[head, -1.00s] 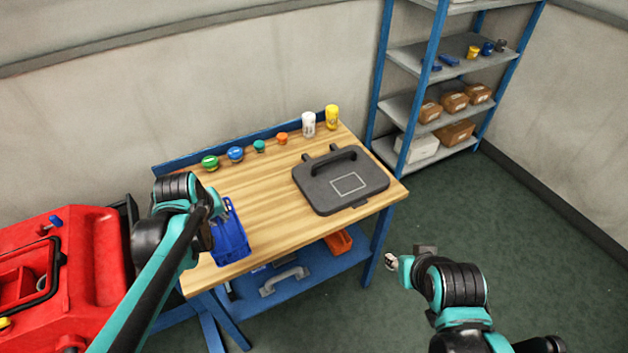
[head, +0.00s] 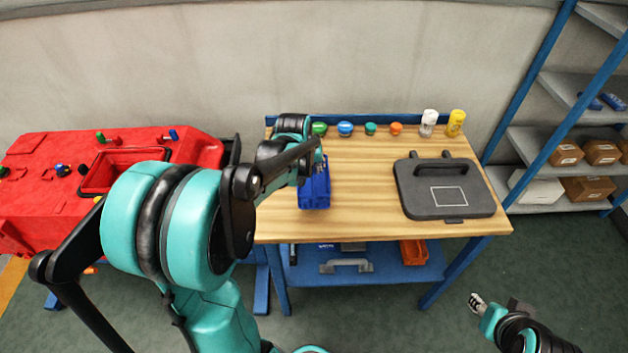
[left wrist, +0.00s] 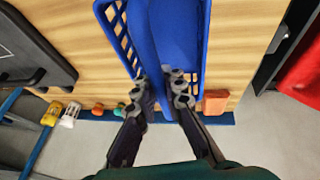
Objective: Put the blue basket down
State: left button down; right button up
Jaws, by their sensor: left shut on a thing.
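The blue basket (head: 314,191) is over the left part of the wooden table (head: 365,200). I cannot tell whether its bottom touches the wood. My left gripper (head: 318,168) is shut on the basket's near-wall side, at its upper end in the head view. In the left wrist view the basket (left wrist: 180,35) fills the upper middle, with the gripper's fingers (left wrist: 172,86) at its edge. My right gripper (head: 477,303) is away from the table at the lower right, its jaws too small to judge.
A dark grey case (head: 445,188) lies on the table's right side. Several small jars, including a yellow one (head: 456,122), line the back edge. A red machine (head: 40,165) stands left of the table, a shelf rack (head: 560,135) right. Bare wood lies between basket and case.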

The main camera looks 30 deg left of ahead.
pick_arm(q)
notch_tip(320, 180, down, 4)
jog(key=shift+w+f+b, duration=0.1)
jog(key=shift+f+b, duration=0.05)
jog(key=shift+b, duration=0.8)
jog(key=c, duration=2.1)
grip_release()
jog(key=shift+f, duration=0.1)
jog(key=o, duration=0.5)
jog(key=shift+r, duration=0.2)
